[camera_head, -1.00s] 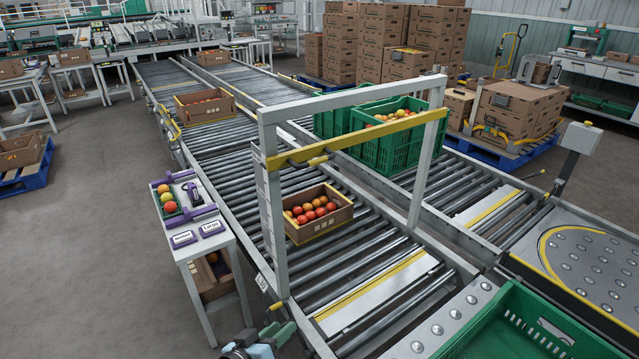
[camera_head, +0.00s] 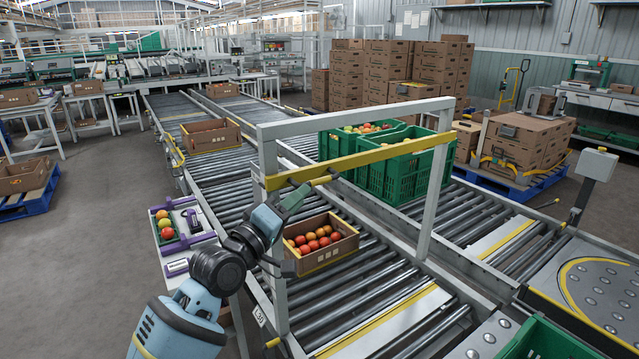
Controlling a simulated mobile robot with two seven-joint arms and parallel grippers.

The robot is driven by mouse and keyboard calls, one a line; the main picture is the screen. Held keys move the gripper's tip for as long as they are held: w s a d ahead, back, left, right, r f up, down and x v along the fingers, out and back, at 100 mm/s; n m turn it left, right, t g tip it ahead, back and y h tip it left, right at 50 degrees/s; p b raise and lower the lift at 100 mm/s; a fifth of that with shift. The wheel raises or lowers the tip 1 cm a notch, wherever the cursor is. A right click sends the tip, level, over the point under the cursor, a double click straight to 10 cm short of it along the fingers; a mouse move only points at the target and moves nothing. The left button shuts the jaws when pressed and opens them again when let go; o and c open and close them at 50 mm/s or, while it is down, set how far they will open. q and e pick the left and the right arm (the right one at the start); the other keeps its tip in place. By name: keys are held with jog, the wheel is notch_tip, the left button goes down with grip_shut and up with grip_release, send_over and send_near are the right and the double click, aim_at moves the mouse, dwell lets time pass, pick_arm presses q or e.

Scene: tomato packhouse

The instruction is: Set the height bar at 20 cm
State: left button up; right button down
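The height bar (camera_head: 385,153) is a yellow beam across a grey frame (camera_head: 437,190) over the roller conveyor. It sits below the frame's top beam, its left end a little lower in the picture. A yellow knob (camera_head: 320,181) shows on the bar toward the left. My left gripper (camera_head: 300,192) is at the bar's left part, just below it and near the knob. I cannot tell whether it touches the bar or whether its fingers are open or shut. My arm partly hides the left post (camera_head: 276,300), so its scale is not readable. My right gripper is not in view.
Another tray (camera_head: 213,147) is farther up. Green crates (camera_head: 405,178) stand on the neighbouring conveyor. A side table (camera_head: 205,244) with fruit and labels is at the left.

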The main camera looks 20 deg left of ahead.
aim_at(319, 182)
pick_arm(q)
jog(key=shift+x, duration=3.8)
grip_shut()
